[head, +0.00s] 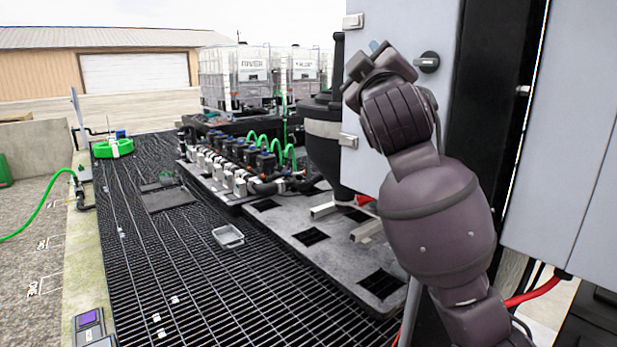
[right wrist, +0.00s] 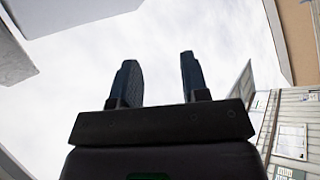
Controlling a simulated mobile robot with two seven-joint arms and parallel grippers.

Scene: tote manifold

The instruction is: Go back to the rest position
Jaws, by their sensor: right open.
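My right gripper (head: 374,56) is raised in front of a grey cabinet (head: 390,22) in the head view, close to a black rotary knob (head: 429,61) on its face. I cannot tell whether it touches the cabinet. In the right wrist view its two dark fingers (right wrist: 158,68) stand apart with only pale sky between them, so it is open and empty. My left gripper is not in view.
A black grating floor (head: 165,270) stretches ahead with a small grey tray (head: 228,237) on it. A valve manifold (head: 235,165) and white caged tanks (head: 250,75) stand beyond. A green hose coil (head: 113,148) lies at the far left. Cabinets close off the right side.

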